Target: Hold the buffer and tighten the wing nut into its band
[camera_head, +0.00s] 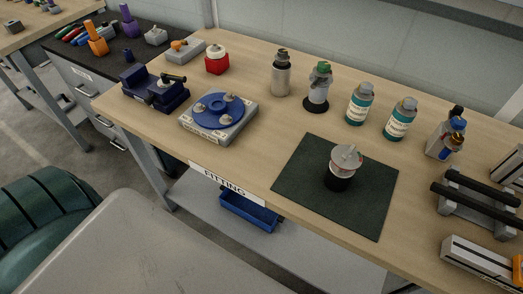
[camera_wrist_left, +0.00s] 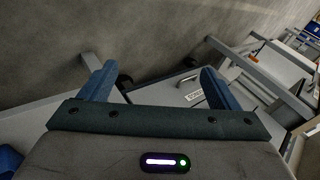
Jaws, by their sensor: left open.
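The object that looks like the buffer (camera_head: 338,184) stands upright on the dark green mat. It has a black lower body and a pale grey disc top with reddish marks. A small silver wing nut (camera_head: 348,153) shows on its top; how deep it sits cannot be told. My left gripper (camera_wrist_left: 158,84) shows only in the left wrist view, with its two blue fingers wide apart and nothing between them. It is away from the buffer, over the floor and bench frames. My right gripper is in neither view.
The green mat (camera_head: 303,189) lies on the wooden bench (camera_head: 258,131). A blue turntable fixture (camera_head: 219,109) and a dark blue vise (camera_head: 155,88) are at left. Several bottles (camera_head: 360,104) line the back. A rack with black bars (camera_head: 478,198) is at right. The mat around the buffer is clear.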

